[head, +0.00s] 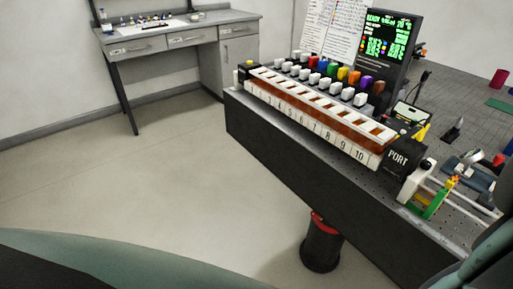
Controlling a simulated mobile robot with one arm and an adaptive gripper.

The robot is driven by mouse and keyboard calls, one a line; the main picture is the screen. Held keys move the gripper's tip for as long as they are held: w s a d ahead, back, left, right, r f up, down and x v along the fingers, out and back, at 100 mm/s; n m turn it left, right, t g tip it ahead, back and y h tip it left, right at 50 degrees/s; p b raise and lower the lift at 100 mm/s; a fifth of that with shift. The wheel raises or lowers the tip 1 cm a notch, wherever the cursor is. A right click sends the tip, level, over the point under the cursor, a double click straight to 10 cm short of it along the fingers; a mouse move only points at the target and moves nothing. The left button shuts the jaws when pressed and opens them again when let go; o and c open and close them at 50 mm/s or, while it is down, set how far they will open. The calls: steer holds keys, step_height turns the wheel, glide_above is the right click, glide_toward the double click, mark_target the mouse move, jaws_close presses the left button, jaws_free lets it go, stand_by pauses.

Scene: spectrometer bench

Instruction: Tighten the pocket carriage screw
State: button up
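A long pocket carriage (315,117) with a white numbered front and orange-brown pockets lies along the front of the bench. A black block marked PORT (399,160) stands at its right end. A small black part with a yellow top (245,70) sits at its left end. A dark round knob (428,165) shows just right of the PORT block, above a white bracket. I cannot tell which of these parts is the carriage screw, or whether it is loose. My gripper is not in view.
The black-fronted bench (290,137) carries a row of coloured caps (343,74), a lit screen (389,37) and small tools at right. A black bin with a red rim (321,247) stands on the floor below. A grey desk (180,35) is at back left. The floor between is clear.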

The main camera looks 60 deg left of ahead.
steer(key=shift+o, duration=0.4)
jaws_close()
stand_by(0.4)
